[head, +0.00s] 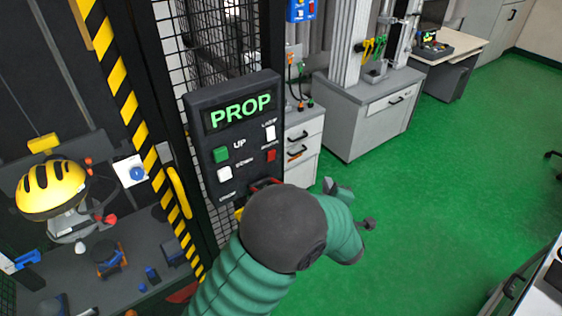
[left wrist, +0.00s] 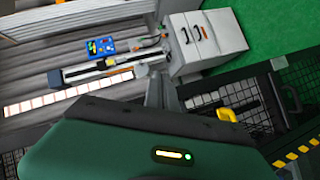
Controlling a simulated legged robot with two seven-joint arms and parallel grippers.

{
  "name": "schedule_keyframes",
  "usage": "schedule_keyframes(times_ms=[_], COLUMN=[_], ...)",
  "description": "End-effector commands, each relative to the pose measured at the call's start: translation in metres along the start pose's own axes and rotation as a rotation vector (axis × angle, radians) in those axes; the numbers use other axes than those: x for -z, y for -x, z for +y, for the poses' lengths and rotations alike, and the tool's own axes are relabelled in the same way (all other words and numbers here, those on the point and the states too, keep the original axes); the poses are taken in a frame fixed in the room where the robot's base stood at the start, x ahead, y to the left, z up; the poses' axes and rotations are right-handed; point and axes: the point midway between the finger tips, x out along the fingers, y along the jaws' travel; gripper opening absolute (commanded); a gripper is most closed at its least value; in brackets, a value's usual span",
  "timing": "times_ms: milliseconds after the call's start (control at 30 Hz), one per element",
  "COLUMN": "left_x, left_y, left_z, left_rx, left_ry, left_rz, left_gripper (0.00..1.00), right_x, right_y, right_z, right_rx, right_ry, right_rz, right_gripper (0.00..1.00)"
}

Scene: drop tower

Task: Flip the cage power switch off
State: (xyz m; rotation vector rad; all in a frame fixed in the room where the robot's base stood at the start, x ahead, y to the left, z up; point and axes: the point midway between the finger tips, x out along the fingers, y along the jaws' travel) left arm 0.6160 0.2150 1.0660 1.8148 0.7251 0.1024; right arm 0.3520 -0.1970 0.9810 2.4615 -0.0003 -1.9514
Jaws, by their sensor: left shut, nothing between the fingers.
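The black control panel (head: 238,135) marked PROP is mounted on the cage front in the head view. It carries a green UP button (head: 221,154), a white button (head: 224,173) below it, a white lamp switch (head: 270,132) and a red switch (head: 271,155). A white plate with a blue knob (head: 137,173) is on the left of the striped post. I cannot tell which one is the cage power switch. My left gripper (head: 338,187) is shut and empty, right of the panel and apart from it. My forearm hides the panel's lower edge. My right gripper is out of view.
A black mesh cage (head: 200,35) and a yellow-black striped post (head: 130,95) stand left of the panel. A yellow helmet (head: 50,188) sits inside at left. A grey drawer cabinet (head: 370,115) stands behind.

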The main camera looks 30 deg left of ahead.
Motion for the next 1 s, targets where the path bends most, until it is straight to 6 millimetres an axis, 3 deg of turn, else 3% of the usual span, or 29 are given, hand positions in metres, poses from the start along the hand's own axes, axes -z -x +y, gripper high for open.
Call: schedule_keyframes(times_ms=[67, 200, 400, 767, 1000], left_x=[0.015, 0.044, 0.059, 0.063, 0.09], left_y=[0.003, 0.031, 0.06, 0.058, 0.029], left_z=[-0.002, -0.011, -0.019, -0.018, -0.011], left_rx=[-0.06, -0.177, -0.263, -0.264, -0.264], left_ry=[0.158, 0.347, 0.429, 0.43, 0.429], left_rz=[0.201, 0.501, 0.673, 0.68, 0.682], left_gripper=[0.0, 0.0, 0.0, 0.0, 0.0], right_x=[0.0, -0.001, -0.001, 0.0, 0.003], right_y=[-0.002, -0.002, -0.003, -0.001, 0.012], right_z=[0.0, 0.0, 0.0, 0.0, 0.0], right_rx=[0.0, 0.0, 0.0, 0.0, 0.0], right_ry=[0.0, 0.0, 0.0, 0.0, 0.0], right_rz=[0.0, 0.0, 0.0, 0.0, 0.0], right_gripper=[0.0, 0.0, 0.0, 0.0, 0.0])
